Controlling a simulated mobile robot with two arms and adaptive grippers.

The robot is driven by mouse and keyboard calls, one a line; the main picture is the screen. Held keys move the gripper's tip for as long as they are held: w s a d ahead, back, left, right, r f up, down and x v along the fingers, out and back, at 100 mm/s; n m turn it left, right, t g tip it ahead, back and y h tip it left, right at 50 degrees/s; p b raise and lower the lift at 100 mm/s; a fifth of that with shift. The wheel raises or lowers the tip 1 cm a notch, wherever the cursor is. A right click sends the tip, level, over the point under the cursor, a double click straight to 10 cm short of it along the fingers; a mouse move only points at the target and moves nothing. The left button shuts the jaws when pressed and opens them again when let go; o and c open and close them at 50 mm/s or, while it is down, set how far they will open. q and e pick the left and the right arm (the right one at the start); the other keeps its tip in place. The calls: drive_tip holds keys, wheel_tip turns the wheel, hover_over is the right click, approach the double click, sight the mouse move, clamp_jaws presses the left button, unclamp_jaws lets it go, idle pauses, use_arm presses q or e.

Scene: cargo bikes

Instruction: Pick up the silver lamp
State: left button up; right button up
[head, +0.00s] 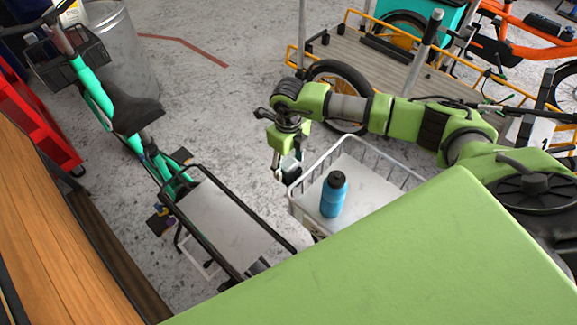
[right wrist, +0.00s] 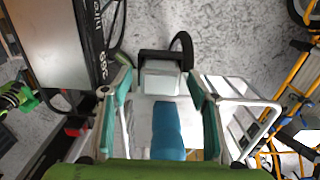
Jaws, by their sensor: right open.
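A small silver-grey block with a black frame behind it, which looks like the silver lamp (right wrist: 160,83), shows in the right wrist view between my two fingers. My right gripper (head: 287,168) points down at the left edge of a white wire basket (head: 385,157) in the head view. The gripper is open, with a finger on each side of the lamp in the right wrist view (right wrist: 152,92). I cannot tell whether the fingers touch it. In the head view the lamp is largely hidden by the gripper.
A blue bottle (head: 334,196) stands in the basket, close to my right gripper. A green bike with a rear rack (head: 222,218) is to the left. A wooden cargo bed (head: 385,72) lies behind my arm. Grey floor (head: 215,115) is open between.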

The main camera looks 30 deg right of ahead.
drive_tip(key=shift+f, duration=0.1)
drive_tip(key=c, duration=1.2)
